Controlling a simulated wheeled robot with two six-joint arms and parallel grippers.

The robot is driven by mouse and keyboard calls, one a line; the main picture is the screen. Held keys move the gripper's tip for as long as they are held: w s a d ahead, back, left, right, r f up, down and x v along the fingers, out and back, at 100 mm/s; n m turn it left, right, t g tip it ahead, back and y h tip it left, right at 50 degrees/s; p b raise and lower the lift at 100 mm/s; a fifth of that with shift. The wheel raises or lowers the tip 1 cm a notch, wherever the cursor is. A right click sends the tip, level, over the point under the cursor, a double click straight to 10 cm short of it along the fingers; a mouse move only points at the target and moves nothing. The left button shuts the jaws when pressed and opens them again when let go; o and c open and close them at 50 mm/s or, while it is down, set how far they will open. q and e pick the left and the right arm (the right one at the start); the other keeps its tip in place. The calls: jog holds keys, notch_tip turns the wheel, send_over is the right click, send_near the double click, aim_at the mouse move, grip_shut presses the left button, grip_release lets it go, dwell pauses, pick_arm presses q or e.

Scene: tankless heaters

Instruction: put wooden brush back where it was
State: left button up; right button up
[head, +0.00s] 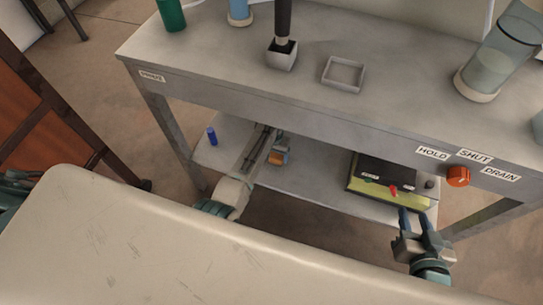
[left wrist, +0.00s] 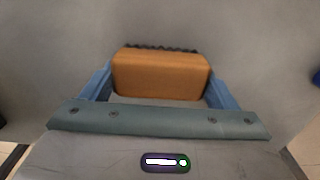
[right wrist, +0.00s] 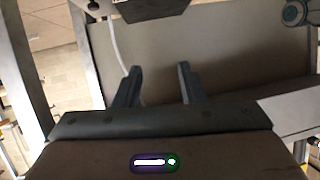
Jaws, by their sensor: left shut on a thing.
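The wooden brush (left wrist: 160,75) is an orange-brown block with dark bristles along its far edge. In the left wrist view it sits between the blue fingers of my left gripper (left wrist: 160,88), which is shut on it. In the head view the brush (head: 278,158) shows at the lower shelf, with my left gripper (head: 280,148) at it; I cannot tell whether it touches the shelf. My right gripper (right wrist: 158,88) is open and empty. In the head view my right gripper (head: 414,222) is in front of the lower shelf's right end.
The lower shelf (head: 325,185) holds a blue cylinder (head: 212,136) at left and a dark-topped yellow box (head: 390,182) at right. The tabletop above has a small grey cup (head: 281,59), a square tray (head: 343,74) and a glass cylinder (head: 495,60). An orange knob (head: 458,176) is on the table's front.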

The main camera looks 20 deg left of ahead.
pick_arm(q)
jog(key=shift+f, duration=0.2)
pick_arm(e)
jog(key=shift+w+r+t, duration=0.7)
jog(key=shift+r+t, duration=0.1)
jog(key=shift+r, duration=0.25)
pick_arm(q)
jog(key=o, duration=0.8)
jog(key=shift+f, duration=0.1)
